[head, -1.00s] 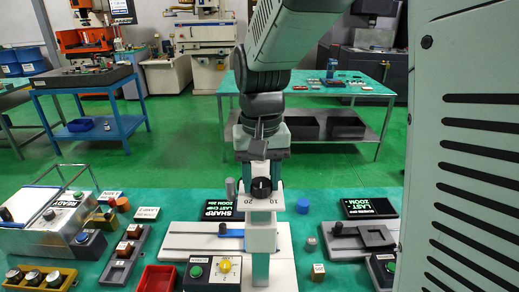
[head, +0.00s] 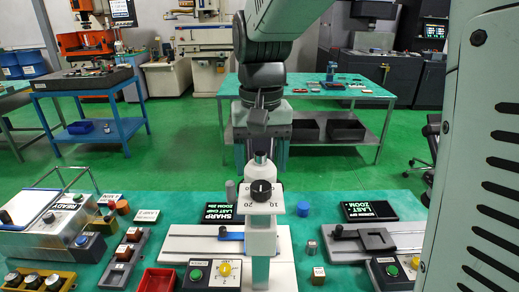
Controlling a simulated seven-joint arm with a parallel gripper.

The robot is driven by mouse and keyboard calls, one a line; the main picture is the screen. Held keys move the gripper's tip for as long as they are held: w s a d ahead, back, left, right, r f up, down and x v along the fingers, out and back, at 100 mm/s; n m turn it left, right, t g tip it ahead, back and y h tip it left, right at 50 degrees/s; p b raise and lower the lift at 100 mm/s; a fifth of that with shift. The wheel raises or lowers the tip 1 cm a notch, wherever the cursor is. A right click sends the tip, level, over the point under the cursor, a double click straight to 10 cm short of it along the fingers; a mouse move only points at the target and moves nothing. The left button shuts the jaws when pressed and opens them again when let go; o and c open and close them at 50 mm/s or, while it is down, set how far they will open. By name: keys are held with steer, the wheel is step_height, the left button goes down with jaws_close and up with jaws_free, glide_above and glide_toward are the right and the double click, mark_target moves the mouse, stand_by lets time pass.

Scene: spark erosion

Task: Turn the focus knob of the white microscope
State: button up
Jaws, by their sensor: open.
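The white microscope (head: 262,235) stands upright in the middle of the bench. Its black knob (head: 262,190) faces me on a white plate marked 10 and 20. A silver and black piece tops the column. My gripper (head: 260,166) is open, pointing down behind and above the knob. Its pale fingers seem to stand to the left and right of the microscope's top, and the jaws hold nothing. The fingertips are partly hidden behind the microscope. A small display (head: 232,213) beside the column reads SHARP, with a last line about zoom.
A red tray (head: 158,280) and a READY console (head: 50,222) lie left. A second slide unit (head: 375,240) and display (head: 370,210) lie right. A blue cylinder (head: 303,210) stands near the column.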

mark_target(264, 187)
step_height(264, 187, up, 6)
stand_by(0.5)
steer(key=s+d+t, duration=0.2)
steer(key=s+d, duration=0.3)
steer(key=s, duration=0.3)
steer(key=s+d+m+t, duration=0.1)
steer(key=s+d+t, duration=0.2)
steer(key=s+d, duration=0.2)
steer(key=s, duration=0.3)
steer(key=shift+s+d+f+t, duration=0.3)
